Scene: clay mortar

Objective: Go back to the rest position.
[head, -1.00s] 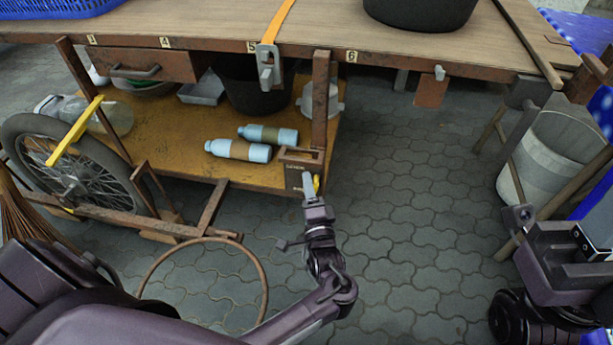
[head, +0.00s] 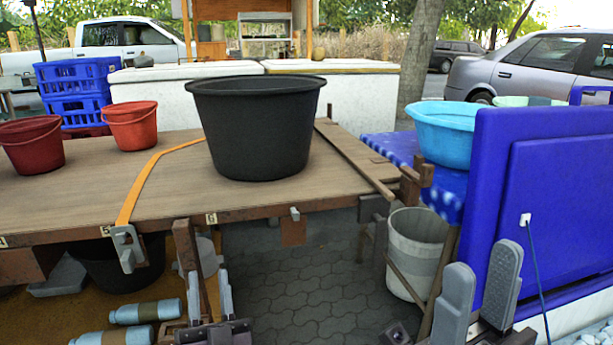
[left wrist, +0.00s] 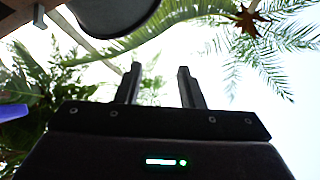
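My left gripper (head: 209,276) is at the bottom of the head view, in front of the table's front edge. Its two fingers point up and stand apart with nothing between them. The left wrist view also shows this gripper (left wrist: 157,80) with spread, empty fingers against sky and palm leaves. My right gripper (head: 483,262) is at the lower right of the head view, its grey fingers up and apart, empty. It is in front of the blue panel (head: 560,210). The arm links behind both grippers are mostly below the picture.
A wooden table (head: 110,190) carries a black tub (head: 258,130), red buckets (head: 132,125) and an orange strap (head: 145,185) in a clamp (head: 128,245). A grey bucket (head: 415,250) stands right of it. Blue bottles (head: 145,312) lie on the lower shelf. Paved floor shows between.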

